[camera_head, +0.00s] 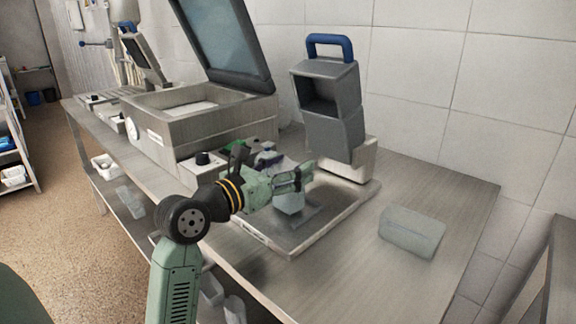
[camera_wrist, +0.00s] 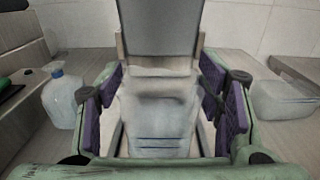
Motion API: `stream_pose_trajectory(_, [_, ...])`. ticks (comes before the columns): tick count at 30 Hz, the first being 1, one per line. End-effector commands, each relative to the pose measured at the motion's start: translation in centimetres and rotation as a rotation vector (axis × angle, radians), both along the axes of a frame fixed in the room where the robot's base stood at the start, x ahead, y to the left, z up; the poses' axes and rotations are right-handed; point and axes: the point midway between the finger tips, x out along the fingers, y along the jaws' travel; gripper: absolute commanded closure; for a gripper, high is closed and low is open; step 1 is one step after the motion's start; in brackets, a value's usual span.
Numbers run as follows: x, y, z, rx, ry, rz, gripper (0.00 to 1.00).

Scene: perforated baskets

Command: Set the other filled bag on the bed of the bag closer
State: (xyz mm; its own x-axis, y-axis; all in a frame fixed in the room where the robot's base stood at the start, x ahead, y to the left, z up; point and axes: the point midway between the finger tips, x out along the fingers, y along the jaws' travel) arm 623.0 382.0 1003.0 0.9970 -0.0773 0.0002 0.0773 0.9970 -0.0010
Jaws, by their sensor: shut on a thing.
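The bag closer (camera_head: 333,130) is a grey machine with a blue handle, on the steel table. Its flat bed (camera_head: 335,213) reaches forward from its foot. My gripper (camera_head: 300,175) is over this bed, shut on a pale, clear filled bag (camera_head: 289,204). In the wrist view the bag (camera_wrist: 158,115) sits upright between the purple finger pads (camera_wrist: 160,110), facing the machine. The bag's lower end is close to the bed; I cannot tell whether it touches. A clear, bottle-shaped item with a blue top (camera_wrist: 62,98), possibly another bag, stands left of my gripper.
The tiled wall is behind. The table's front right is clear.

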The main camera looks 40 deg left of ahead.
Motion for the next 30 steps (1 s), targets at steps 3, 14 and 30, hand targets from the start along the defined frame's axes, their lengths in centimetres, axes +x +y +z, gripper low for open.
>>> stream_pose_trajectory(3, [0.0,0.0,-0.2,0.0,-0.001,0.0,0.88])
stream_pose_trajectory(14, [0.0,0.0,-0.3,0.0,0.0,0.0,0.22])
stream_pose_trajectory(30, [-1.6,0.2,-0.2,0.0,-0.002,0.003,0.2])
